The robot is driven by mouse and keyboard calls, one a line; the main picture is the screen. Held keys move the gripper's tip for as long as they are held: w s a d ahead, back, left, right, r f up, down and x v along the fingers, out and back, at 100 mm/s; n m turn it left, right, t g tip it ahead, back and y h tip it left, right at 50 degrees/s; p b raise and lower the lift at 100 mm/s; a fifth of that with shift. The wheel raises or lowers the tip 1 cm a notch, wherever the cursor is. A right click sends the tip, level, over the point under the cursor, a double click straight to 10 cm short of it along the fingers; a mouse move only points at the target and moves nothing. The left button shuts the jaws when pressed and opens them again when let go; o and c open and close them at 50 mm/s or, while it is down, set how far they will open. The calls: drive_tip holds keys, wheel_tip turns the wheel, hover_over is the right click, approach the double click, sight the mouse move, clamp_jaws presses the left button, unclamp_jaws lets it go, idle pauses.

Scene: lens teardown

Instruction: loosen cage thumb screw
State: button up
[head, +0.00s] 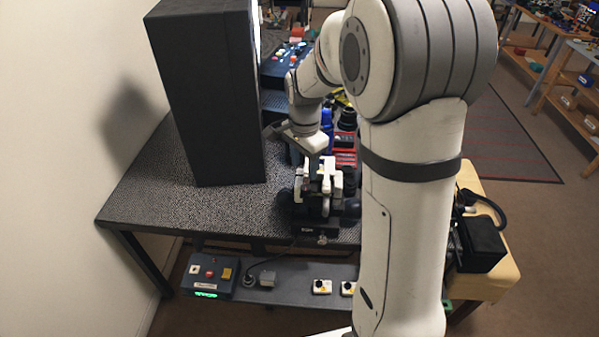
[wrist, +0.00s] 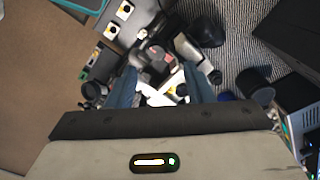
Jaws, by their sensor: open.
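My gripper (head: 322,188) points down over a dark fixture (head: 308,232) near the front edge of the patterned table. In the wrist view its two blue-grey fingers stand apart, with the gap between them (wrist: 160,84) showing bright white and dark parts beneath. My gripper is open and I see nothing held. The fixture's dark and reddish parts (wrist: 156,53) lie just beyond the fingertips. A small metallic knob (head: 321,240) shows low on the fixture's front. I cannot tell whether it is the cage thumb screw, and I cannot make out the cage clearly.
A tall dark box (head: 205,95) stands left of the fixture on the table (head: 150,195). Red bins (head: 345,158) and a blue item (head: 327,118) crowd the space behind. A control box (head: 210,275) sits on the lower shelf.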

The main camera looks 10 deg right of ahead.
sight(306, 187)
drive_tip(key=f, duration=0.4)
drive_tip(key=f+p, duration=0.1)
drive_tip(key=f, duration=0.2)
drive_tip(key=shift+s+d, duration=0.15)
drive_tip(key=shift+d, duration=0.15)
drive_tip(key=shift+c, duration=0.2)
